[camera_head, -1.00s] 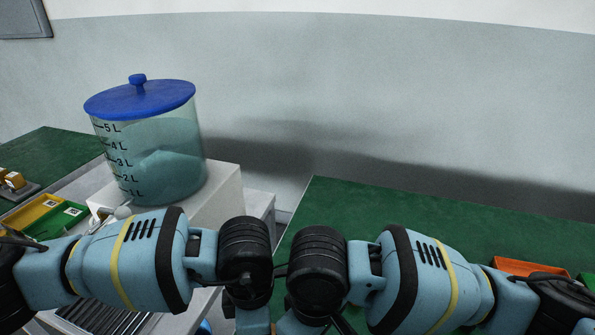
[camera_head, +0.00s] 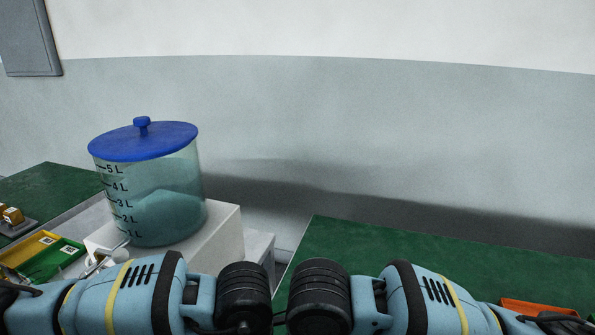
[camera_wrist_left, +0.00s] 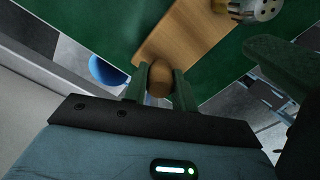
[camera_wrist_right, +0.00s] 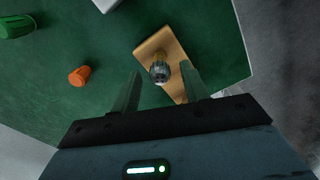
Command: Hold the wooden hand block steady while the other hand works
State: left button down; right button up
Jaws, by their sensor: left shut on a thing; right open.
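The wooden hand block (camera_wrist_left: 185,35) is a light wooden plank over the green table in the left wrist view. My left gripper (camera_wrist_left: 160,88) is shut on a rounded brown knob at its near end. A metal piece with holes (camera_wrist_left: 258,9) shows by the plank's far end, partly cut off. In the right wrist view the plank (camera_wrist_right: 172,45) has a shiny metal piece (camera_wrist_right: 159,72) on it. My right gripper (camera_wrist_right: 160,85) is open and empty, its fingers pointing toward them. In the head view only my arms show, along the bottom edge; both grippers are out of sight.
In the right wrist view an orange piece (camera_wrist_right: 79,76) and a green piece (camera_wrist_right: 16,27) sit on the green tabletop. In the head view a blue-lidded tank (camera_head: 150,200) stands on a white box (camera_head: 218,240), left of the green table (camera_head: 400,260).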

notch_tip(320, 180, up, 10)
jog(key=shift+f, duration=0.1)
jog(key=shift+c, duration=0.7)
jog(key=f+m, duration=0.1)
jog(key=m, duration=0.1)
jog(key=f+m, duration=0.1)
jog(key=m, duration=0.1)
jog(key=shift+f, duration=4.95)
